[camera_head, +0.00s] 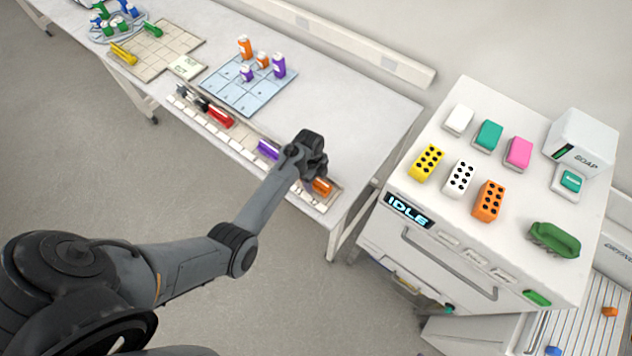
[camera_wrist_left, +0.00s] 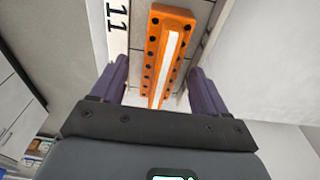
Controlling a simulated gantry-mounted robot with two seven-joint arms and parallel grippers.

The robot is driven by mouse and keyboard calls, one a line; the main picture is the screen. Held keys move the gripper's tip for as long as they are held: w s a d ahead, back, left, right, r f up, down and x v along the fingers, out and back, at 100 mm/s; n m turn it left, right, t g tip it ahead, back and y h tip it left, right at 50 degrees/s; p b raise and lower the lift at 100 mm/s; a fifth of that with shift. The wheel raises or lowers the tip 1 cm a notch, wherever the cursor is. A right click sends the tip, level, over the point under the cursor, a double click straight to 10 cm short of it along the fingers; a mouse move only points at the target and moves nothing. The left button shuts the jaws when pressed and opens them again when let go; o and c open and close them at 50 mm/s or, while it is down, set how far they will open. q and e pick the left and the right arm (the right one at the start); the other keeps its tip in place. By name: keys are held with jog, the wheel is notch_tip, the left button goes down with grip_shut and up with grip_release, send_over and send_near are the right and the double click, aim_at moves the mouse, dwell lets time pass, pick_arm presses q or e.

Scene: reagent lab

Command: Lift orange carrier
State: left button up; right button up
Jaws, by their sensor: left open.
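The orange carrier (camera_head: 321,187) lies near the right end of a long rack strip on the white table, partly covered by my left gripper in the head view. In the left wrist view the orange carrier (camera_wrist_left: 172,52) is a long orange bar with dark dots along both sides and a white stripe down its middle. My left gripper (camera_head: 314,177) is over it. Its two purple-grey fingers (camera_wrist_left: 158,82) are open, one to each side of the carrier, with gaps visible. I cannot tell the exact height. My right gripper is not in view.
The rack strip (camera_head: 328,205) also holds purple (camera_head: 268,149) and red (camera_head: 221,117) carriers. A blue gridded mat (camera_head: 225,85) with small bottles lies behind. A white machine (camera_head: 459,139) with coloured blocks, including a dotted orange block (camera_head: 488,201), stands to the right.

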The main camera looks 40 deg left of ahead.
pick_arm(q)
jog(key=shift+c, duration=0.3)
jog(key=c, duration=1.2)
jog(key=shift+o, duration=0.2)
jog(key=shift+r, duration=0.1)
